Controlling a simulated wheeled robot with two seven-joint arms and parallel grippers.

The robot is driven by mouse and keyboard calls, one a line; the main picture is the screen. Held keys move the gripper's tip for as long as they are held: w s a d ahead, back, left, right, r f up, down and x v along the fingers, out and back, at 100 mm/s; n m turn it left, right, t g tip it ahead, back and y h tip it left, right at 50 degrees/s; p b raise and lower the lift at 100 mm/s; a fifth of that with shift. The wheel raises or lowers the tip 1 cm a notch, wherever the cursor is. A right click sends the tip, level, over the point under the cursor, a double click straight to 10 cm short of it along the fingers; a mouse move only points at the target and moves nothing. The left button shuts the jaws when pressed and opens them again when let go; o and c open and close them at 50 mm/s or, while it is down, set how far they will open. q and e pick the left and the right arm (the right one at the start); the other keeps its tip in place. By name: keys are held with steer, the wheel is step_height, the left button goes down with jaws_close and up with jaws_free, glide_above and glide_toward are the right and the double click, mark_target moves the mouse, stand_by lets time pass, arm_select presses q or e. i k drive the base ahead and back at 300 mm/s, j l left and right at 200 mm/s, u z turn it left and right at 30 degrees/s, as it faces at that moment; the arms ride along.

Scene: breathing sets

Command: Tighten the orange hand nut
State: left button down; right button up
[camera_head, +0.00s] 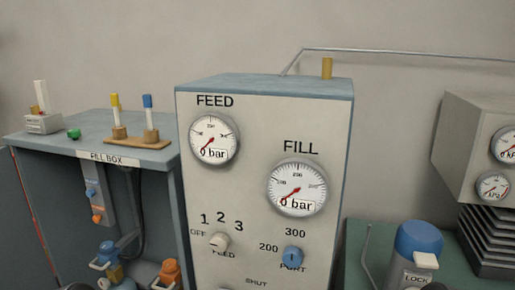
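Inside the open blue fill box at the lower left, an orange knob-like part (170,272) shows at the bottom edge, with a pale handle beside it. It may be the hand nut, and its lower part is cut off by the frame. A smaller orange piece (97,214) hangs at the lower end of a grey strip in the same box. I cannot tell how tight either part is. Neither of my grippers is in view.
The fill box (180,215) has a blue-capped part (108,254) left of the orange one and a dark hose (137,215) behind. A control panel (245,185) stands at its right; both gauges read 0 bar. A blue-topped cylinder (418,243) is farther right.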

mark_target(170, 265)
steer(key=j, duration=0.75)
steer(key=k+j, duration=0.1)
steer(key=j, duration=0.6)
steer(key=z, duration=0.05)
